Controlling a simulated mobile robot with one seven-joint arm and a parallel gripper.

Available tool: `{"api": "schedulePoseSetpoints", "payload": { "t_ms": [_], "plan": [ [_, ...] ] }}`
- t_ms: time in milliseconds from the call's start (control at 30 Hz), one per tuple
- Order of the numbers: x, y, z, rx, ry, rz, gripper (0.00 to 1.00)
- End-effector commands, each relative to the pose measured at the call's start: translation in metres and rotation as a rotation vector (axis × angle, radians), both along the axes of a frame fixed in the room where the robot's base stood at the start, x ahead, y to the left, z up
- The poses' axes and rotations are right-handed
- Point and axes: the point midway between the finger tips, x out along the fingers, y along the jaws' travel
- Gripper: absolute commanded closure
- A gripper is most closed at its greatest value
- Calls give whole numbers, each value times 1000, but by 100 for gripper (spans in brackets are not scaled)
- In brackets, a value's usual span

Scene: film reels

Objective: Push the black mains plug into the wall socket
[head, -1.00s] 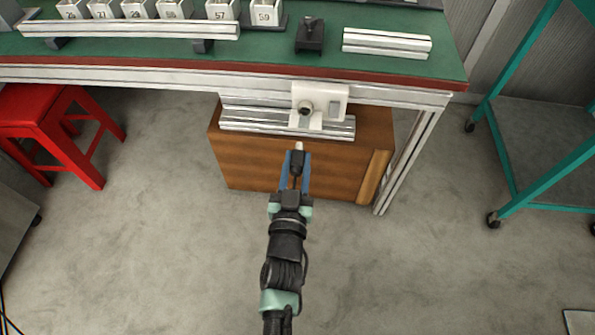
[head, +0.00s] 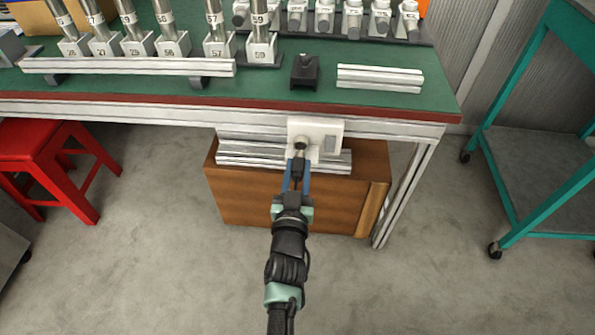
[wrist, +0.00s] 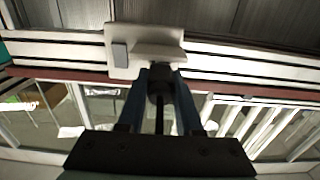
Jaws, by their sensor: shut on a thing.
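The wall socket (head: 328,128) is a white plate with a rocker switch and a round recess, mounted on the metal rail under the bench's front edge. My gripper (head: 297,170) is shut on the black mains plug (head: 298,163), a finger on each side. The plug's front end is at the socket's recess, with a small pale bit showing between them. I cannot tell how deep it sits. In the wrist view, the plug (wrist: 160,82) is between the blue fingers, its front against or close to the socket plate (wrist: 145,36). The plug's cable runs back between the fingers. The plug's pins are hidden.
The green bench top (head: 270,93) has a red front edge and carries labelled cylinder holders, a black block (head: 304,72) and metal rails. A wooden cabinet (head: 280,205) stands below. A red stool (head: 50,165) is left, a teal trolley (head: 540,150) right. The floor in front is clear.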

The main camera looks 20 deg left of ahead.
Motion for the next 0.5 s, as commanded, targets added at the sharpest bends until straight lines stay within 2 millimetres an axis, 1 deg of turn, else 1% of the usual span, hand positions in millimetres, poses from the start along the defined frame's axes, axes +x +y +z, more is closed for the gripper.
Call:
{"api": "schedulePoseSetpoints", "payload": {
  "t_ms": [200,500],
  "plan": [
    [1,0,0,0,-1,0,100],
    [15,5,0,0,-1,0,100]
  ]
}}
